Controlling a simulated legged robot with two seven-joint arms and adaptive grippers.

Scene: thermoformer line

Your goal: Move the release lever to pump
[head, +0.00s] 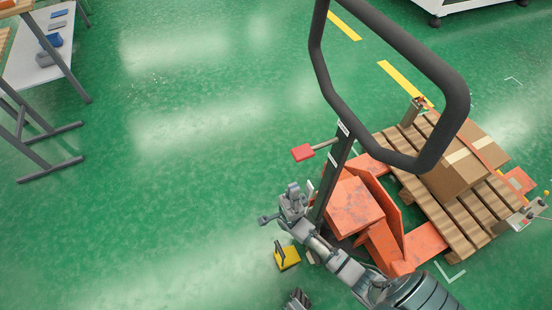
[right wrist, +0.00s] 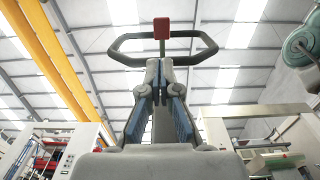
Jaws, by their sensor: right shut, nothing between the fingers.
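The release lever (head: 320,147) is a thin rod with a flat red grip. It sticks out left from the dark handle column of an orange pallet jack (head: 352,205). In the right wrist view the red grip (right wrist: 161,28) shows above my fingertips, in front of the handle loop. My right gripper (head: 294,188) is beside the column, below the red grip in the head view. In the right wrist view my right gripper (right wrist: 157,65) points up with its fingers together, empty and apart from the grip. My left gripper cannot be made out.
The black handle loop (head: 317,55) rises above the column. A wooden pallet (head: 448,222) with cardboard boxes (head: 455,170) lies on the right. A yellow block (head: 287,258) with a dark handle is on the floor near my right arm. A table (head: 40,60) stands upper left; the green floor between is clear.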

